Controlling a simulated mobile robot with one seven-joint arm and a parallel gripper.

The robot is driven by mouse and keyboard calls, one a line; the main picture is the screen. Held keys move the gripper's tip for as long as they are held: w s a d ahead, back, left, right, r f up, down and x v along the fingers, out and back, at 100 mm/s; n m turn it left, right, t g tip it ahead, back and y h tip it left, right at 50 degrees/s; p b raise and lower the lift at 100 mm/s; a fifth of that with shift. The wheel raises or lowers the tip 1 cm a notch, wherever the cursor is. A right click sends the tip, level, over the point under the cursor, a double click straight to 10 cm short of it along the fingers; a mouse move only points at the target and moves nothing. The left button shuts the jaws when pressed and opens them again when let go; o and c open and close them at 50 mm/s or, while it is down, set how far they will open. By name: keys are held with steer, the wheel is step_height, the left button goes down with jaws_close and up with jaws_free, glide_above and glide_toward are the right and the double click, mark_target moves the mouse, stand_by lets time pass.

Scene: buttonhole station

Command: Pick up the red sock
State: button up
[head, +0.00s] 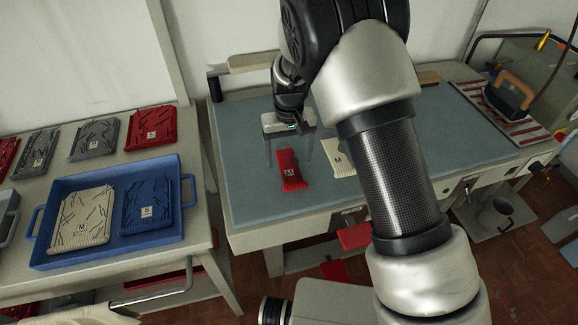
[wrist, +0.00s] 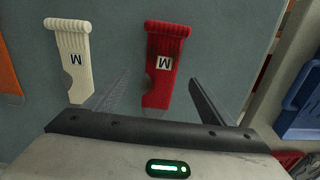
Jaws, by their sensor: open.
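The red sock (head: 290,172) lies flat on the grey-blue mat of the work table, with a white "M" tag. In the wrist view the red sock (wrist: 158,85) is upright in the picture, its ribbed cuff at the top. My gripper (head: 289,160) is open and empty over the red sock. In the wrist view my gripper (wrist: 160,76) has its fingertips apart, one on each side of the sock's lower part in the picture. I cannot tell the height of the fingers above the mat.
A cream sock (wrist: 72,50) with an "M" tag lies left of the red one in the wrist view; my arm partly covers it in the head view (head: 336,152). A blue tray (head: 42,248) with folded knitwear stands left. An iron (head: 508,95) stands far right. The mat (head: 240,200) is otherwise largely clear.

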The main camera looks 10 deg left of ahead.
steer(key=shift+f, duration=0.95)
steer(key=shift+c, duration=0.3)
steer(key=c, duration=1.1)
steer(key=shift+r, duration=0.1)
